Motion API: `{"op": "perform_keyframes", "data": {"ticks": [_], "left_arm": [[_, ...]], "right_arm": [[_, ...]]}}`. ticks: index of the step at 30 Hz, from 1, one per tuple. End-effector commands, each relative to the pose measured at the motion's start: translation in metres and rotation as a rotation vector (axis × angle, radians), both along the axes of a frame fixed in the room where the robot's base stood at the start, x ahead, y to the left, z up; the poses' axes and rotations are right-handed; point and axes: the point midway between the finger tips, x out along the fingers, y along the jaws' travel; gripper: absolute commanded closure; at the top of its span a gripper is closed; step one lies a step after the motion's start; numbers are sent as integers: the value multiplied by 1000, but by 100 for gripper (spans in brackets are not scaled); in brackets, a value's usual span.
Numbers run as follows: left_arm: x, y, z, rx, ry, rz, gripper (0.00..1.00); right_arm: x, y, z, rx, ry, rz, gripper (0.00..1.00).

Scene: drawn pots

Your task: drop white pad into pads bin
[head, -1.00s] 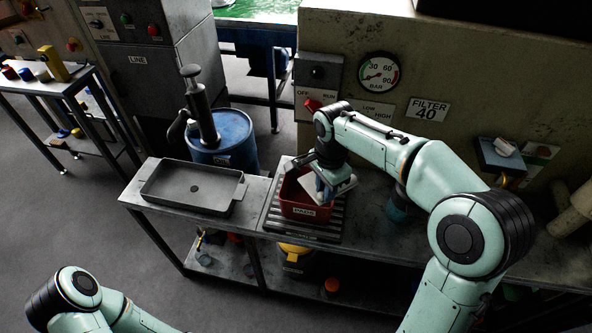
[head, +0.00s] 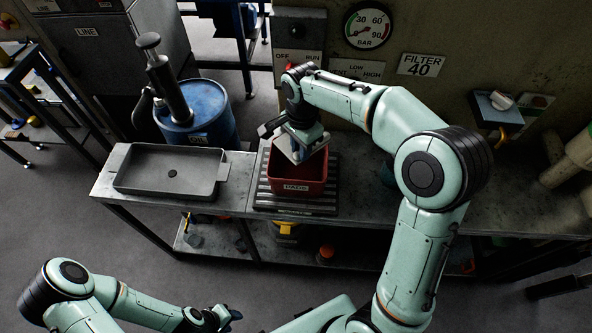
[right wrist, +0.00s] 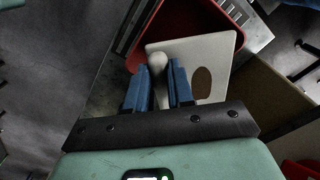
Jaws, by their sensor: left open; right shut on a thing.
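The inside is partly hidden. My left gripper (head: 222,316) is at the bottom, open and away from the bench.
The bin stands on a ribbed dark mat (head: 262,192) on the bench. A shallow grey tray (head: 150,186) lies to its left. A blue drum (head: 212,110) with a pump stands behind the tray. A machine with a gauge (head: 368,26) rises behind the bench.

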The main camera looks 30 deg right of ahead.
Motion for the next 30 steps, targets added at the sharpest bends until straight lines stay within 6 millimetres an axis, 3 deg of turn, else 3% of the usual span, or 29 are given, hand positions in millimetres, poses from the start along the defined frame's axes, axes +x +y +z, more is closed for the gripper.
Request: {"op": "perform_keyframes", "data": {"ticks": [3, 11, 12, 14, 24, 30], "left_arm": [[-6, 0, -7, 0, 7, 0, 57], [-5, 0, -6, 0, 6, 0, 57], [-5, 0, -6, 0, 6, 0, 57], [-5, 0, -6, 0, 5, -1, 57], [-5, 0, -6, 1, 5, 0, 57], [0, 0, -1, 0, 0, 0, 57]], "right_arm": [[0, 0, -10, 0, 0, 0, 100], [1, 0, -9, 1, -3, 0, 100], [1, 0, -9, 1, -3, 0, 68], [1, 0, -9, 0, -2, 0, 49], [1, 0, -7, 1, -3, 0, 48], [2, 1, 21, 2, -8, 0, 48]]}}
